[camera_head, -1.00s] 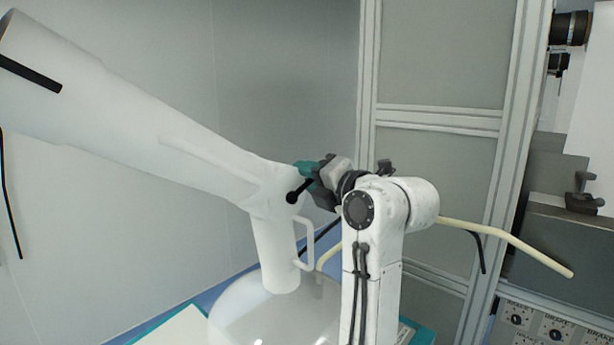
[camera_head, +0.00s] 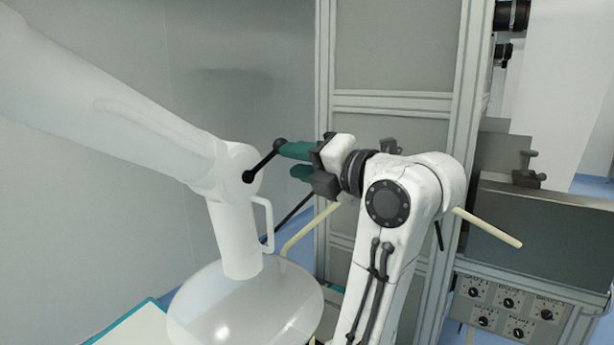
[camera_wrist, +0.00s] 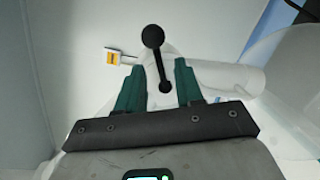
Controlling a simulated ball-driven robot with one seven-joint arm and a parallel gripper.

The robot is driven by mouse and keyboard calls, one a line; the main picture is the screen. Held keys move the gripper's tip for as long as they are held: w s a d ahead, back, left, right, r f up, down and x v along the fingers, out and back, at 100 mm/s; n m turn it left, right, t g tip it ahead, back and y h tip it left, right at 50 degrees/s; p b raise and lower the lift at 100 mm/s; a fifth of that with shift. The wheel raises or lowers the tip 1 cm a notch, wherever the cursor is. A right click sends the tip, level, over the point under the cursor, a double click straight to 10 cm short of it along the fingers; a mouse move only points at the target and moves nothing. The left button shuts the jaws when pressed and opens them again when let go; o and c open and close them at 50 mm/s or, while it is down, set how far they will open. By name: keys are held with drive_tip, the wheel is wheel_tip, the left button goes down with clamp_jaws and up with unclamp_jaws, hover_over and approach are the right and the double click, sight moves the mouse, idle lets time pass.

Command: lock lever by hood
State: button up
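The lock lever (camera_head: 264,162) is a black rod with a round knob on a white joint above the hood. It slants up to the right, and its upper knob is close to the tip of my gripper's upper finger. The hood (camera_head: 245,305) is a pale see-through dome below the joint. My gripper (camera_head: 286,160), with two teal fingers, is open just right of the lever. In the wrist view the lever (camera_wrist: 159,65) lies between the open fingertips of my gripper (camera_wrist: 159,68), with its ball knob beyond them. I see no clear contact.
A thick white duct (camera_head: 100,110) runs from the upper left to the joint. A white handle (camera_head: 267,215) stands beside the vertical pipe. A framed grey cabinet (camera_head: 390,50) is behind my arm. A panel of knobs (camera_head: 508,302) is at the lower right.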

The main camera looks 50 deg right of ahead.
drive_tip(key=shift+s+a+b, duration=0.1)
drive_tip(key=shift+s+b, duration=0.7)
drive_tip(key=shift+b, duration=0.1)
